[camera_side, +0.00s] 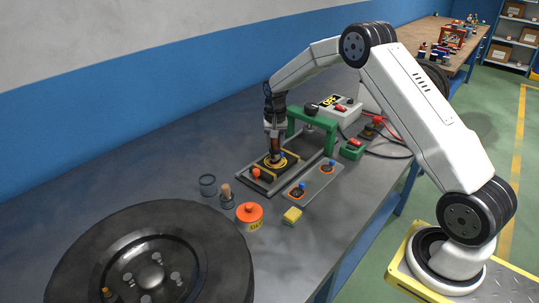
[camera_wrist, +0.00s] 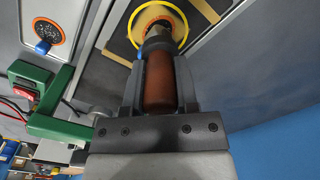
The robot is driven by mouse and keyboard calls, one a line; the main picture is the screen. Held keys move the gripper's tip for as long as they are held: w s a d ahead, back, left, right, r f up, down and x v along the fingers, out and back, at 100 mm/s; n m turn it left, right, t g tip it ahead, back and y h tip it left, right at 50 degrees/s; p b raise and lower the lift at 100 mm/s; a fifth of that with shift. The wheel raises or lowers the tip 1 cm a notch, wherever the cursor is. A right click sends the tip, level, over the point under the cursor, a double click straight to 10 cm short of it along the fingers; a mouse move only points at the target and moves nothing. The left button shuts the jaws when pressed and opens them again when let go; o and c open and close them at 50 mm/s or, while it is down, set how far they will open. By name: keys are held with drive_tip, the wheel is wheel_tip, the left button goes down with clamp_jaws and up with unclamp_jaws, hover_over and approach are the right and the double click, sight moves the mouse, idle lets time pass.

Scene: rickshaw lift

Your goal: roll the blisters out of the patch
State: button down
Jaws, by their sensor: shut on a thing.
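My gripper (camera_side: 272,128) is shut on the brown handle of a roller tool (camera_wrist: 159,82). The tool points down, and its metal end is at the patch. The patch (camera_wrist: 152,14) shows as a tan disc inside a yellow ring in the wrist view; in the side view the yellow ring (camera_side: 284,164) is partly hidden behind the tool. It lies on a dark strip on a flat frame (camera_side: 246,184). The tool's end covers part of the patch, and I cannot make out any blisters. Whether the tool's end touches the patch is hard to tell.
A green clamp frame (camera_side: 331,136) stands just behind the patch, with a grey control box (camera_side: 347,112) beyond. A plate with two blue-knobbed parts (camera_side: 312,180) lies to the right. An orange-lidded tin (camera_side: 249,212), yellow block (camera_side: 292,215) and large tyre (camera_side: 215,258) are in front.

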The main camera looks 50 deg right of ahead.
drive_tip(key=shift+f, duration=0.2)
idle(0.4)
drive_tip(key=shift+s, duration=0.65)
drive_tip(key=shift+w, duration=0.3)
idle(0.4)
drive_tip(key=shift+w, duration=0.95)
drive_tip(key=shift+r, duration=0.1)
